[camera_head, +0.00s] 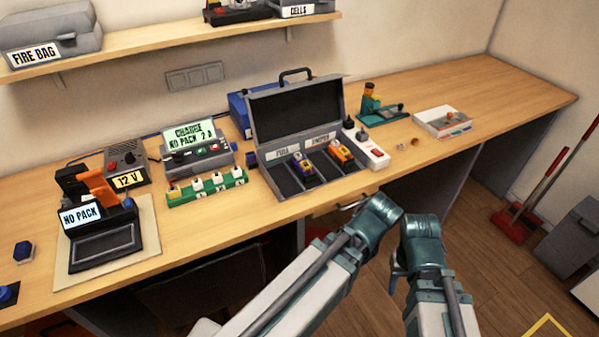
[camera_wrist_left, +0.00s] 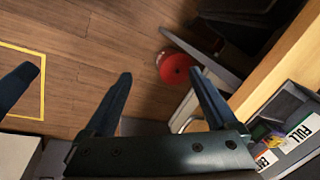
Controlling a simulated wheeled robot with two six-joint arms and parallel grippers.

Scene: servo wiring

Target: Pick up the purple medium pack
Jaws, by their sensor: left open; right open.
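The purple medium pack (camera_head: 304,168) with yellow parts lies in the open grey case (camera_head: 268,184) on the bench, in the compartment below the left label. It also shows small and partly cut off, near the right edge of the left wrist view (camera_wrist_left: 261,132). An orange pack (camera_head: 341,155) lies in the case to its right. My left gripper (camera_wrist_left: 160,76) is open and empty above the floor, off the bench's front side; its fingers are not clear in the head view. My right gripper (camera_head: 398,262) is open, in front of the bench and apart from the case.
A charger (camera_head: 198,153) and a green strip with several knobs (camera_head: 207,188) stand left of the case. A white power strip (camera_head: 366,145) stands close on its right. The case lid stands upright behind the packs. My arms are close together in front of the bench.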

